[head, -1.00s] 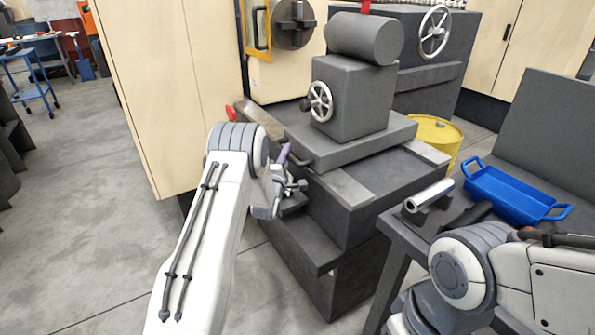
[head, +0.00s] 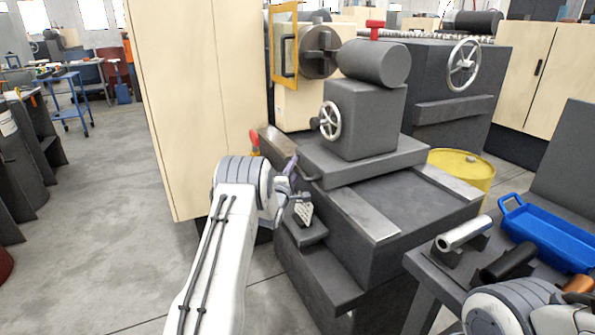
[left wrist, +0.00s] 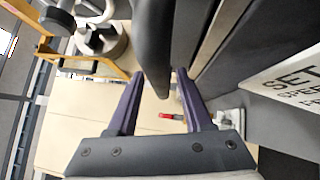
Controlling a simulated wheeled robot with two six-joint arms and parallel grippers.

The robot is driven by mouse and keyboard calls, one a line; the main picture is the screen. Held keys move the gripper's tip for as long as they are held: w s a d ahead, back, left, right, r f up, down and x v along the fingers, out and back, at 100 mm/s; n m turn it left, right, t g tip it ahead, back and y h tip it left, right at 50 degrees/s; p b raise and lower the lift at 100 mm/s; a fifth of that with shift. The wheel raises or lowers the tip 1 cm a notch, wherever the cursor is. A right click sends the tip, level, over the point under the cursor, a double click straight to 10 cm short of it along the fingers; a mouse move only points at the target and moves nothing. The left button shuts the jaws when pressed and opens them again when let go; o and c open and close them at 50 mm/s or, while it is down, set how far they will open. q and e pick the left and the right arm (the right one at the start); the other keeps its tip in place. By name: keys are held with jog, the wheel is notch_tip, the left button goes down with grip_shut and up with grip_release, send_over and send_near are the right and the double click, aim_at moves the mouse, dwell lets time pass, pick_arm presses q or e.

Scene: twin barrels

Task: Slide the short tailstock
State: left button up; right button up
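The grey tailstock (head: 362,115) stands on its slab on the machine bed, with a cylinder on top and a silver handwheel (head: 330,121) on its face. A dark bar handle (head: 306,174) sticks out from the slab's left side. My left gripper (head: 293,166), with purple fingers, is beside this handle. In the left wrist view a dark rounded bar (left wrist: 153,45), apparently the handle, lies in front of and partly between the spread fingers (left wrist: 158,78). I see gaps, so it looks unclamped. My right gripper is not visible; only part of that arm shows at bottom right.
A tall beige cabinet (head: 190,90) stands close behind my left arm. A side table at right holds a blue tray (head: 545,243) and a metal cylinder (head: 464,233). A yellow barrel (head: 468,172) stands behind. The bed rails (head: 358,215) are bare in front of the tailstock.

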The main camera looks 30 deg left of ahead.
pick_arm(q)
jog(key=shift+d, duration=0.2)
jog(key=s+d+f, duration=0.1)
jog(key=s, duration=0.9)
jog(key=shift+s+d+f, duration=0.15)
jog(key=shift+f, duration=0.1)
